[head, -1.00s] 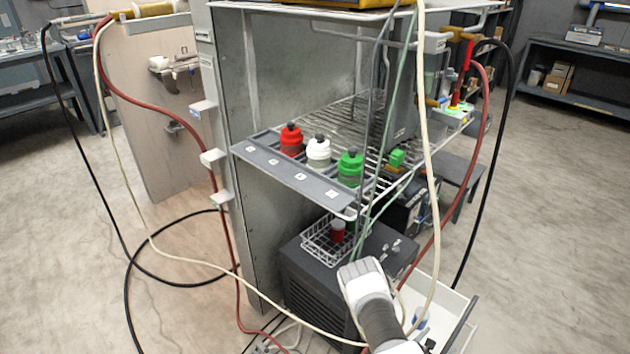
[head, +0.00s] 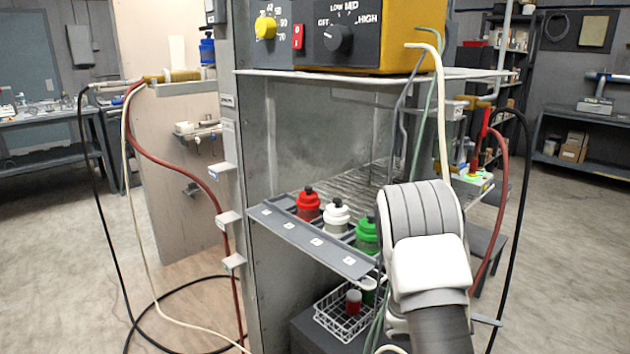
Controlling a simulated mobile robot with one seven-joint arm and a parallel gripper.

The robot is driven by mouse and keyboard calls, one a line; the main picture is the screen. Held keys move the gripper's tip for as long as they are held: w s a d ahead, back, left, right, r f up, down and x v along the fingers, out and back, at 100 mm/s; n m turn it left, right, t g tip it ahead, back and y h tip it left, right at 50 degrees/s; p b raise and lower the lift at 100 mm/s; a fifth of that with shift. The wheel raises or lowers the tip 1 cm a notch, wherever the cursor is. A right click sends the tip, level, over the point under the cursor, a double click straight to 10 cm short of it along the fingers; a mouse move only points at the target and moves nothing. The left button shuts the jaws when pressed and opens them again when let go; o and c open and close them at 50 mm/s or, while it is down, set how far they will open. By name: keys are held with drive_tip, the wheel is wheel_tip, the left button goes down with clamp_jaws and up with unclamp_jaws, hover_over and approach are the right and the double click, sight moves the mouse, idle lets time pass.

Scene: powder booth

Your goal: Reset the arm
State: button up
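My arm shows in the head view at the lower right, as white and grey links rising in front of the rack. Its gripper is not visible, so I cannot see its fingers or whether it holds anything. Behind the arm stands a metal rack with a wire shelf (head: 345,176).
A wire basket (head: 335,325) below holds a small red container (head: 353,302). A yellow control unit (head: 385,35) stands on the top shelf. Hoses hang at both sides: a red hose (head: 190,160), a black cable (head: 85,160) and a pale hose (head: 441,110). Floor is open at left.

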drive_tip(key=s+a+r+m+t+y+b, duration=0.25)
drive_tip(key=s+a+r+y, duration=0.3)
drive_tip(key=a, duration=0.35)
drive_tip(key=s+a+r+m+t+y+b, duration=0.1)
drive_tip(key=s+a+r+m+t+y, duration=0.2)
drive_tip(key=s+a+r, duration=0.5)
drive_tip(key=s+a+r+m+t+y+b, duration=0.1)
drive_tip(key=s+a+r+m+y+b, duration=0.25)
drive_tip(key=a, duration=0.75)
wheel_tip(320, 180, up, 23)
drive_tip(key=y+p, duration=0.1)
drive_tip(key=p, duration=2.3)
drive_tip(key=shift+s+a+f+y, duration=0.15)
drive_tip(key=shift+y, duration=0.25)
